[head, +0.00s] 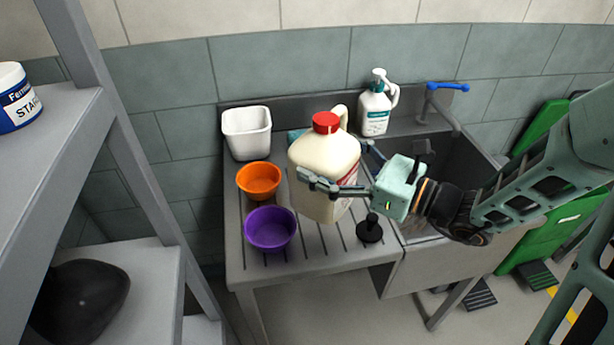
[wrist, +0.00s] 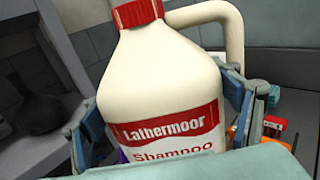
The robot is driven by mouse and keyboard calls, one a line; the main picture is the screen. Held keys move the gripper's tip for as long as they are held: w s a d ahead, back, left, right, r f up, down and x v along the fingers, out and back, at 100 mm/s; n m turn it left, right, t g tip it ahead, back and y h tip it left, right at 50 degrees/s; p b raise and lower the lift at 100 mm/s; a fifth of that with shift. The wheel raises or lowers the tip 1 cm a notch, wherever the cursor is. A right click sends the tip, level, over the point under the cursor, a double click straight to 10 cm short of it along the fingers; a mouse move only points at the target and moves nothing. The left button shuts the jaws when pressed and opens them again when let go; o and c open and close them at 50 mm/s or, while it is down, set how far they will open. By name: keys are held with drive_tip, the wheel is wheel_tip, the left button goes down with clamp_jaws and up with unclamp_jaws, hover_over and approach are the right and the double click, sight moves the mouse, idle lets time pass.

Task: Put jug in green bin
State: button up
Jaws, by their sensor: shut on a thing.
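The jug (head: 322,165) is cream-white with a red cap and a side handle. It is upright over the ribbed drainboard; whether its base touches the board I cannot tell. My gripper (head: 338,170) is shut on the jug's body, with a finger on each side. In the wrist view the jug (wrist: 165,85) fills the middle, and its red label reads "Lathermoor Shampoo". The green bin (head: 550,240) is on the floor at the right, beyond the sink and partly hidden by my arm.
An orange bowl (head: 259,180), a purple bowl (head: 270,230) and a white tub (head: 247,132) stand left of the jug. A white pump bottle (head: 375,110) and blue-handled tap (head: 447,87) are behind. A black plunger-like thing (head: 370,230) stands near the sink (head: 440,265). Grey shelves (head: 60,130) are at left.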

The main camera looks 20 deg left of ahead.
drive_tip(key=w+a+f, duration=0.2)
drive_tip(key=f, duration=0.1)
drive_tip(key=w+a+f, duration=0.2)
drive_tip(key=shift+w+f, duration=0.1)
drive_tip(key=shift+f, duration=0.15)
drive_tip(key=shift+w+a+f, duration=0.1)
drive_tip(key=shift+a+f, duration=0.05)
drive_tip(key=shift+f, duration=0.55)
drive_tip(key=shift+w+a+f, duration=0.1)
drive_tip(key=shift+w+f, duration=0.05)
drive_tip(key=shift+f, duration=0.6)
drive_tip(key=shift+w+a+f, duration=0.1)
drive_tip(key=shift+a+f, duration=0.05)
drive_tip(key=shift+f, duration=0.55)
drive_tip(key=shift+f+b, duration=0.2)
drive_tip(key=shift+b, duration=0.2)
drive_tip(key=o, duration=1.2)
drive_tip(key=shift+r, duration=0.1)
